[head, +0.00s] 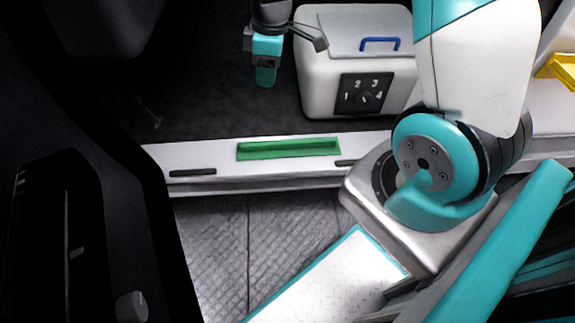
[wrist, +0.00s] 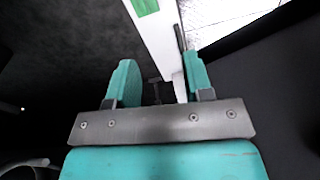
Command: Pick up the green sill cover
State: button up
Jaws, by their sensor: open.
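The green sill cover (head: 289,148) lies lengthwise on the white door sill (head: 220,153) in the head view. One end of the cover (wrist: 146,6) shows at the top edge of the wrist view, and the rest of it is cut off there. My gripper (head: 266,78) hangs above the dark floor behind the sill, up and to the left of the cover in the head view. In the wrist view my gripper (wrist: 160,80) has its two teal fingers apart with nothing held between them. The gripper is apart from the cover.
A white box (head: 320,85) with a blue handle (head: 380,43) and a numbered dial panel (head: 364,94) stands right of my gripper. Dark slots (head: 192,172) mark the sill. A dark panel (head: 80,220) fills the left. The dark floor (head: 200,100) left of the gripper is clear.

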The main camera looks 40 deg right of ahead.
jog(key=n+h+b, duration=0.1)
jog(key=b, duration=0.4)
send_over(288, 142)
notch_tip(288, 142, down, 15)
jog(key=shift+n+g, duration=0.3)
notch_tip(288, 142, down, 11)
jog(key=b, duration=0.4)
jog(key=shift+s+d+f, duration=0.1)
jog(key=shift+d+f, duration=0.05)
jog(key=shift+f, duration=0.05)
jog(key=shift+f+b, duration=1.5)
jog(key=shift+f, duration=1.6)
jog(key=shift+r, duration=0.1)
jog(key=shift+c, duration=0.2)
grip_shut()
